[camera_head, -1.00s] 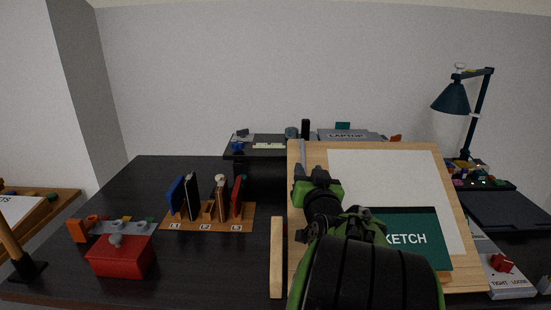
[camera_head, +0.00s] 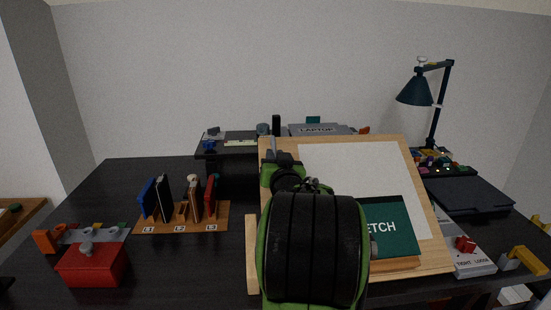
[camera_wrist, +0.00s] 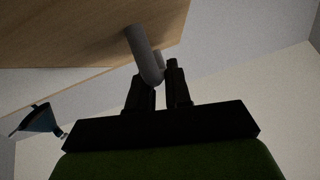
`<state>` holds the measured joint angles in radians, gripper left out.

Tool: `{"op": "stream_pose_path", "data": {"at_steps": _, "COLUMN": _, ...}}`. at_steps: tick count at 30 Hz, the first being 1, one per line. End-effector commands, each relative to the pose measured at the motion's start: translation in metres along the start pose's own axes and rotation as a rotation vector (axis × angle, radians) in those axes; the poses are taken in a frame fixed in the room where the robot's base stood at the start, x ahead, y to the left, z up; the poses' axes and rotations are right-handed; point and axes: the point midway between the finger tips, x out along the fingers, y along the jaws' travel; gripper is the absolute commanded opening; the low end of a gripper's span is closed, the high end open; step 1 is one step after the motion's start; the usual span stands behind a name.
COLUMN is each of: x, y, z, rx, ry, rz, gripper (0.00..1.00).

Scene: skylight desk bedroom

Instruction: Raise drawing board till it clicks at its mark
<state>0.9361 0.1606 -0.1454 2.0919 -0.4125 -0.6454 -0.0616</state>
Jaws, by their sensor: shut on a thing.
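The wooden drawing board (camera_head: 430,230) stands tilted on the desk, its top edge raised, with a white sheet (camera_head: 350,160) on it. A grey bar-like handle (camera_head: 273,147) shows at its upper left edge. In the wrist view the board's wood face (camera_wrist: 75,35) fills the upper left, and the grey handle (camera_wrist: 143,50) projects from it. My gripper (camera_wrist: 158,75) is shut on this handle. In the head view my gripper (camera_head: 283,160) is at the board's upper left, and my arm hides the lower left. The mark cannot be made out.
A green sketch book (camera_head: 392,228) leans low on the board. A red box (camera_head: 92,265) and a book rack (camera_head: 180,222) stand left on the dark desk. A lamp (camera_head: 418,90) and grey block (camera_head: 470,260) are at right. A laptop stand (camera_head: 225,150) is behind.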

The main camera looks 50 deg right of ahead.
Motion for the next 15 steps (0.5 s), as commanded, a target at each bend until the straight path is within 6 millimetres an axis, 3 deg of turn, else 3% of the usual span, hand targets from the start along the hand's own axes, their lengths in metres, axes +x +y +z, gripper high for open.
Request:
{"op": "stream_pose_path", "data": {"at_steps": 8, "x": -0.001, "y": -0.001, "z": -0.001, "rx": -0.002, "ry": 0.014, "rz": -0.003, "gripper": 0.0}}
{"op": "stream_pose_path", "data": {"at_steps": 15, "x": -0.008, "y": -0.003, "z": -0.014, "rx": -0.008, "ry": 0.074, "rz": -0.013, "gripper": 0.0}}
